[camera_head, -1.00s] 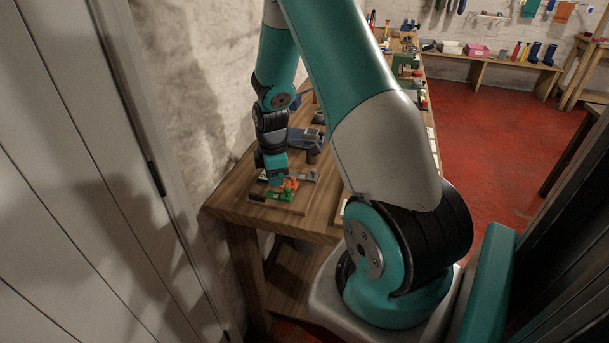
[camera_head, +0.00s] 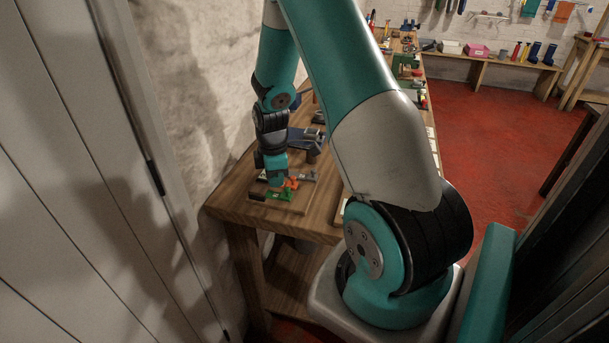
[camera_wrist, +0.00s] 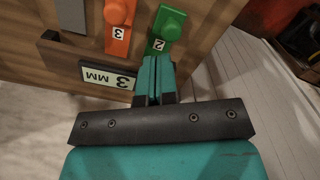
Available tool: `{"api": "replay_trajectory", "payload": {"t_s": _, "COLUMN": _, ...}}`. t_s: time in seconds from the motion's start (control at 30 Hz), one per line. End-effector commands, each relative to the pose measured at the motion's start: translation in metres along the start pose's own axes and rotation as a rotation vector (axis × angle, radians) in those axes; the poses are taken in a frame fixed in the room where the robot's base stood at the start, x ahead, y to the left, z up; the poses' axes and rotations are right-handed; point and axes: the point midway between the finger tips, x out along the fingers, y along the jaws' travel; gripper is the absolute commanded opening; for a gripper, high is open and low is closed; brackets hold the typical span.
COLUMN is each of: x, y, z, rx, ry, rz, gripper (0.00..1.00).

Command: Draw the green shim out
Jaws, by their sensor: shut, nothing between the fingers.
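The green shim (camera_wrist: 168,26), with a round knob and a tag reading 2, shows at the top of the wrist view. In the head view it is a small green piece (camera_head: 284,195) on the board near the table's front end. My gripper (camera_wrist: 157,62) is shut and empty, its fingertips at the near end of the green shim. I cannot tell whether they touch it. My gripper also shows in the head view (camera_head: 278,186), pointing down over the board. An orange shim (camera_wrist: 118,27) tagged 3 sits left of the green one.
A plate reading 3 MM (camera_wrist: 107,77) is on the wooden board's near side. A grey piece (camera_wrist: 71,14) lies left of the orange shim. The wooden table (camera_head: 225,205) stands by a white wall and holds other items farther back.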

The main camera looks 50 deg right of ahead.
Motion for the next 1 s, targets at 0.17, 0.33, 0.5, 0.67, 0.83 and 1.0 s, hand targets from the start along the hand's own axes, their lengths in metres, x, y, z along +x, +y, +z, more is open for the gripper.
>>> {"api": "replay_trajectory", "payload": {"t_s": 0.17, "x": 0.007, "y": 0.0, "z": 0.0, "rx": 0.0, "ry": 0.0, "rz": 0.0, "gripper": 0.0}}
{"api": "replay_trajectory", "payload": {"t_s": 0.33, "x": 0.013, "y": 0.0, "z": 0.0, "rx": 0.0, "ry": 0.0, "rz": 0.001, "gripper": 0.0}}
{"api": "replay_trajectory", "payload": {"t_s": 0.5, "x": 0.018, "y": 0.0, "z": 0.0, "rx": 0.0, "ry": 0.0, "rz": 0.001, "gripper": 0.0}}
{"api": "replay_trajectory", "payload": {"t_s": 0.67, "x": 0.023, "y": 0.0, "z": 0.0, "rx": 0.0, "ry": 0.0, "rz": 0.0, "gripper": 0.0}}
{"api": "replay_trajectory", "payload": {"t_s": 0.83, "x": 0.028, "y": 0.0, "z": 0.0, "rx": 0.0, "ry": 0.0, "rz": 0.0, "gripper": 0.0}}
{"api": "replay_trajectory", "payload": {"t_s": 1.0, "x": 0.029, "y": 0.0, "z": 0.0, "rx": 0.0, "ry": 0.0, "rz": -0.001, "gripper": 0.0}}
